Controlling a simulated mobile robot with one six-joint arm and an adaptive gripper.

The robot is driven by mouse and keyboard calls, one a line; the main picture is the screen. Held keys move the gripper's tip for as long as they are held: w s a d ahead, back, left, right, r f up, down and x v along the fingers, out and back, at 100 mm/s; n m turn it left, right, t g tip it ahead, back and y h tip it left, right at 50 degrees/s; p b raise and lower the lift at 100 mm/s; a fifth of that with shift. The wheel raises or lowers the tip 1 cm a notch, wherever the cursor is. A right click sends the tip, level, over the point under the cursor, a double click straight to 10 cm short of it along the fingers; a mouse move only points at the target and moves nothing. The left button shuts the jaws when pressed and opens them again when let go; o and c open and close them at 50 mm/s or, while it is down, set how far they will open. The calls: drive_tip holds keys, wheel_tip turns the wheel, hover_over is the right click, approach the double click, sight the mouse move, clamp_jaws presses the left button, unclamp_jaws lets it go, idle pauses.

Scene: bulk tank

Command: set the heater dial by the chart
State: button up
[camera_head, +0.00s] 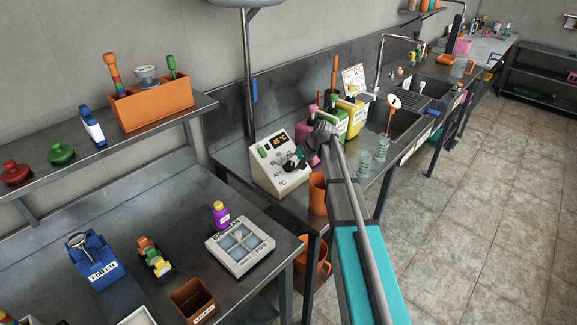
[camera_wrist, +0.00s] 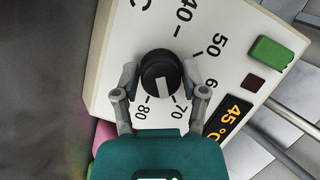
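The heater panel (camera_head: 278,178) is a cream sloped box on the steel bench, with an orange 45 °C display (camera_head: 280,140). In the wrist view the heater dial (camera_wrist: 160,68) is a round black knob with a white pointer bar; the bar points between 70 and 80 on the printed scale. The display (camera_wrist: 228,118) also reads 45 °C there. My gripper (camera_wrist: 160,74) has one finger on each side of the knob, and both appear to touch it. In the head view my gripper (camera_head: 297,161) covers the dial. A white card (camera_head: 353,79), possibly the chart, stands behind; its text is illegible.
A green block (camera_wrist: 270,54) and a dark red square (camera_wrist: 253,83) sit on the panel face. Green and yellow containers (camera_head: 350,114) stand right of the heater, near a sink (camera_head: 400,118). An orange cup (camera_head: 317,193) is close below my arm.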

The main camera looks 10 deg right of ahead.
clamp_jaws()
drive_tip(key=shift+n+h+p, duration=0.3)
drive_tip(key=shift+n+p, duration=0.05)
drive_tip(key=shift+n, duration=0.65)
drive_tip(key=o, duration=0.6)
unclamp_jaws()
drive_tip(key=shift+c, duration=0.2)
